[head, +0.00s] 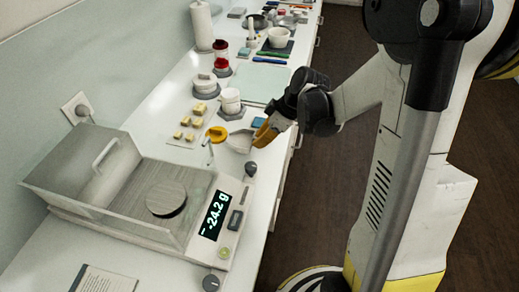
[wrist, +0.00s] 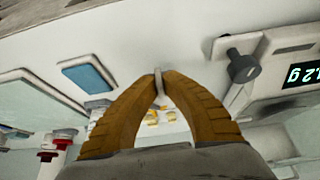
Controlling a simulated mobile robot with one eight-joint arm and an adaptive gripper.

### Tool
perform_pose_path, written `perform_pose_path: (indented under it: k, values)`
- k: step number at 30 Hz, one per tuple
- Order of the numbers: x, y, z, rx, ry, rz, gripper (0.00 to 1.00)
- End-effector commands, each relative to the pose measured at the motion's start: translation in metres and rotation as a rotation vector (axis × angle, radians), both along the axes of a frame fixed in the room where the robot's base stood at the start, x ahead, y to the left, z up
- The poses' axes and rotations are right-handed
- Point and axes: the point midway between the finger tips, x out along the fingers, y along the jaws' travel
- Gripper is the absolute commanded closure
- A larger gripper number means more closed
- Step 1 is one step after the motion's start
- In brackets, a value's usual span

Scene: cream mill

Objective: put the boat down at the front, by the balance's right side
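The boat (head: 239,142) is a small pale dish at my gripper's tip, above the counter in the head view. My gripper (head: 262,134) has orange-brown fingers. In the wrist view, its fingertips (wrist: 159,84) close on a thin pale edge of the boat (wrist: 158,76); the fingers hide much of what lies beyond. The balance (head: 226,252) stands at the lower left in the head view, with its pan (head: 166,199) bare and its display (head: 215,214) reading -24.2 g. The boat is beyond the balance's far right corner. In the wrist view, the balance (wrist: 268,38) is at the right.
A dark knob (head: 250,169) sits at the balance's far right corner. An orange-topped item (head: 217,134) stands close left of the boat. Several yellow blocks (head: 186,121), a white jar (head: 230,101) and a blue pad (wrist: 88,75) are nearby. The counter's front edge is close to my gripper.

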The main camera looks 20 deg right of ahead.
Motion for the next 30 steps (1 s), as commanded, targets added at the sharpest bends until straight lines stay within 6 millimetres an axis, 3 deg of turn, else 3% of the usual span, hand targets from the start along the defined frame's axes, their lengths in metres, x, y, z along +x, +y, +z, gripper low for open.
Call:
perform_pose_path:
  k: [6, 17, 20, 30]
  values:
    - [0.000, 0.000, -0.035, 0.000, 0.000, 0.000, 1.00]
    - [0.000, 0.000, -0.039, 0.000, 0.000, 0.000, 1.00]
    - [0.000, 0.000, -0.038, 0.000, 0.000, 0.000, 0.73]
    - [0.000, 0.000, -0.036, 0.000, 0.000, 0.000, 0.73]
